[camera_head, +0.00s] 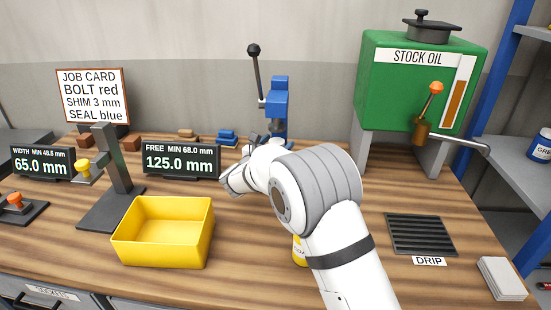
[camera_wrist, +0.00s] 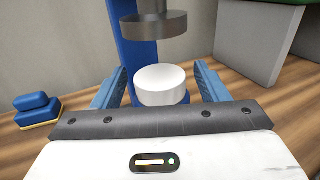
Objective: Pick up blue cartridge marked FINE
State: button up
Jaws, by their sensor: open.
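No cartridge with a readable FINE mark shows in either view. A small stack of blue blocks (camera_head: 227,138) stands at the back of the bench, left of the blue lever press (camera_head: 277,105). The stack also shows at the left of the wrist view (camera_wrist: 37,108), with no readable mark. My gripper (camera_wrist: 161,68) is open at the press, its blue jaws on either side of a white round piece (camera_wrist: 160,85) under the press's grey ram (camera_wrist: 153,25). I cannot tell whether the jaws touch it. In the head view my arm partly hides the gripper.
A yellow bin (camera_head: 163,232) stands at front left, near displays (camera_head: 181,160) and a dark stand (camera_head: 112,185). A green STOCK OIL tank (camera_head: 412,90) stands back right, above a drip grate (camera_head: 420,234). My arm partly hides a yellow labelled item (camera_head: 299,250).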

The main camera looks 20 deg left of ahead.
jog(key=shift+w+d, duration=0.2)
jog(key=shift+w, duration=1)
grip_shut()
